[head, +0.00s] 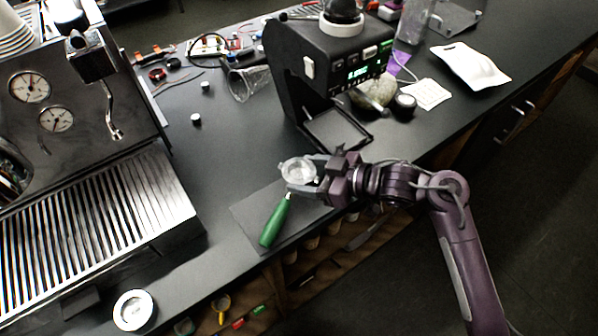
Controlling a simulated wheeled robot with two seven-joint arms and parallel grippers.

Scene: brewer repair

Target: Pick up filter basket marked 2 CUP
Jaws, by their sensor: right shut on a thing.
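A round metal filter basket (298,170) is at the fingertips of my right gripper (309,176), which comes in from the right and is shut on its rim. Any 2 CUP marking is too small to read. I cannot tell whether the basket is still touching the portafilter. My left gripper is not in view.
An espresso machine with a drip grate (90,235) stands at left. A black grinder (318,75) stands behind the gripper. A round white-topped piece (133,310) sits near the front edge. A clear cup (249,82) lies further back. Counter between machine and mat is clear.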

